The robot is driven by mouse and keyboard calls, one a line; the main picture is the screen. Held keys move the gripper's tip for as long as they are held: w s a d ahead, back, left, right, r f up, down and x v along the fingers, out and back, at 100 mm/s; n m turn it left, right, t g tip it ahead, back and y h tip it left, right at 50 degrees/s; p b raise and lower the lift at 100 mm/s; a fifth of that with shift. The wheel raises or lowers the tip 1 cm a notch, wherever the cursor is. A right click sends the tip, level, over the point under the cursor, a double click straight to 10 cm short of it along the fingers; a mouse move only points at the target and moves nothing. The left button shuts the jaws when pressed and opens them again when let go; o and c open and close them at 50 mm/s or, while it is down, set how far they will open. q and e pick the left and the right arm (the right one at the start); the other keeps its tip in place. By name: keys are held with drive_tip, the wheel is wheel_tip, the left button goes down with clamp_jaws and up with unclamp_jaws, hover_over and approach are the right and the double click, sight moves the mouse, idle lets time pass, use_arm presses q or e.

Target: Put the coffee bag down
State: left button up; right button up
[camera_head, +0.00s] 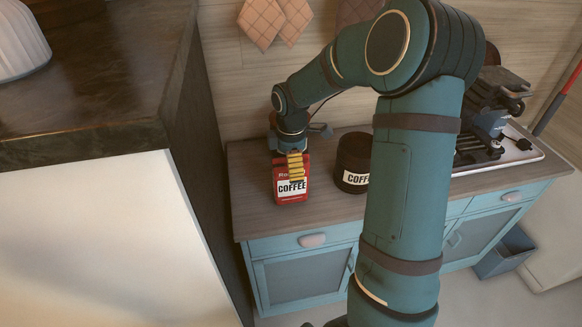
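The coffee bag (291,194) is red with a white label reading COFFEE. It is upright over the left part of the wooden counter (252,217). Its bottom is at or very near the counter top; I cannot tell whether it touches. My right gripper (296,168) points down onto the bag from above. Its yellow finger lies over the bag's upper front, and the other finger is hidden behind. It looks shut on the bag. My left gripper is not in view.
A dark coffee jar (352,160) stands right of the bag, partly behind my arm. A dark metal appliance on a white tray (522,153) is at the counter's right. A taller dark-topped cabinet (95,110) borders the left. Bare counter lies in front of the bag.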

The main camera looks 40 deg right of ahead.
wheel_tip(320, 180, up, 10)
drive_tip(key=shift+r+p, duration=0.2)
drive_tip(key=shift+p, duration=0.6)
drive_tip(key=shift+s, duration=0.1)
